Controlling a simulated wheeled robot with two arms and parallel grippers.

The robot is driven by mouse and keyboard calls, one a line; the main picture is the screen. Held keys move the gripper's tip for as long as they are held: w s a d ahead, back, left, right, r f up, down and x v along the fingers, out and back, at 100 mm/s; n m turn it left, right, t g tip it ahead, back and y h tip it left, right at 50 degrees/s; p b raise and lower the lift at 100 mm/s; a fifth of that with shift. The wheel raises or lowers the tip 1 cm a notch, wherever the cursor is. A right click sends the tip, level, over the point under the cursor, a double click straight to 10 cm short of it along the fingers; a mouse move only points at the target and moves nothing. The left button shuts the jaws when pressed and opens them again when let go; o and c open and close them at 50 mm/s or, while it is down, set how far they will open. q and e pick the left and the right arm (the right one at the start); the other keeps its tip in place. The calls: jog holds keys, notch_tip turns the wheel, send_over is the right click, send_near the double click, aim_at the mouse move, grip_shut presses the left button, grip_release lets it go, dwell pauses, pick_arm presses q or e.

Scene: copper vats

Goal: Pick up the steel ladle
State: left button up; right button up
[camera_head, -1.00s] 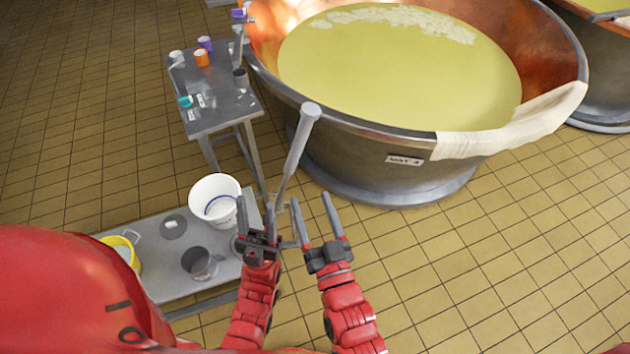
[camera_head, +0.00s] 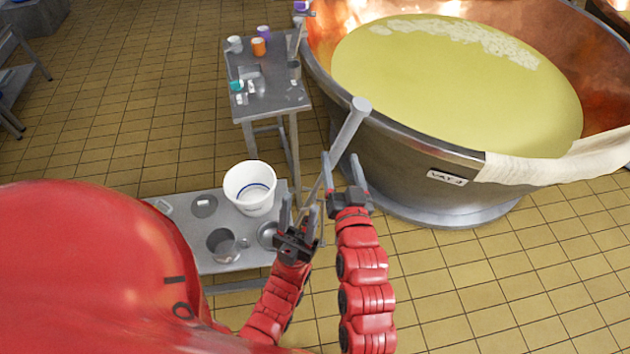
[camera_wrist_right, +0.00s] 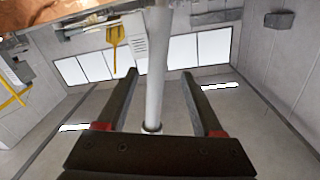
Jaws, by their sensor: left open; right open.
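The steel ladle's long grey handle (camera_head: 350,125) rises at a slant in the head view, with a thicker round end at the top. Its lower part runs down behind my left gripper (camera_head: 299,212). A round grey piece (camera_head: 267,235) on the low bench looks like its bowl, but the join is hidden. My left gripper is open beside the lower handle; whether it surrounds it I cannot tell. My right gripper (camera_head: 341,162) is open higher up. In the right wrist view the pale handle (camera_wrist_right: 158,65) stands between its open fingers (camera_wrist_right: 160,88), apart from both.
The low metal bench (camera_head: 190,225) holds a white bucket (camera_head: 250,188) and a grey jug (camera_head: 224,245). A taller table (camera_head: 265,95) with small cups stands behind. A large copper vat (camera_head: 400,170) stands close at the right. The tiled floor at the lower right is clear.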

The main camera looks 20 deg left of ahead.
aim_at(341, 150)
jog(key=shift+w+a+r+p, duration=0.1)
jog(key=shift+w+a+p, duration=0.1)
jog(key=shift+w+p, duration=0.3)
jog(key=p+x, duration=0.2)
jog(key=x, duration=0.1)
jog(key=shift+w+r, duration=0.15)
jog(key=shift+w, duration=0.1)
jog(key=shift+w+a, duration=0.25)
jog(key=shift+w, duration=0.1)
grip_shut()
